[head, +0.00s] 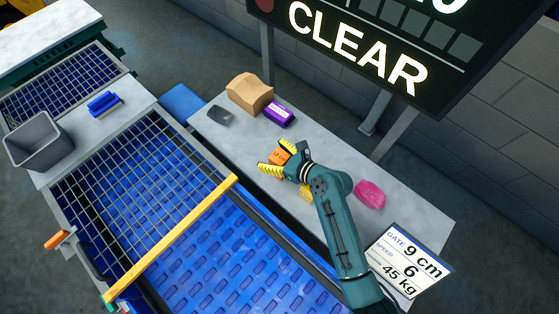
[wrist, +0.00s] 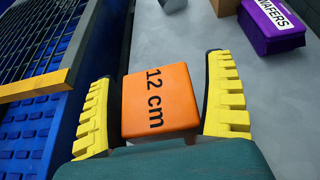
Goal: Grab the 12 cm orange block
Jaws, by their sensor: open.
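The orange block (wrist: 160,98) is marked "12 cm" and lies on the grey table between my gripper's two yellow ridged fingers in the wrist view. In the head view the orange block (head: 279,157) is partly hidden by my gripper (head: 278,158). My gripper (wrist: 162,105) is open, with one finger on each side of the block.
A purple wafers pack (head: 279,114), a brown bag (head: 250,93) and a dark grey item (head: 220,115) lie farther back on the table. A pink item (head: 370,194) and a yellow item (head: 305,192) lie near my arm. A blue conveyor with a yellow bar (head: 170,240) runs alongside.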

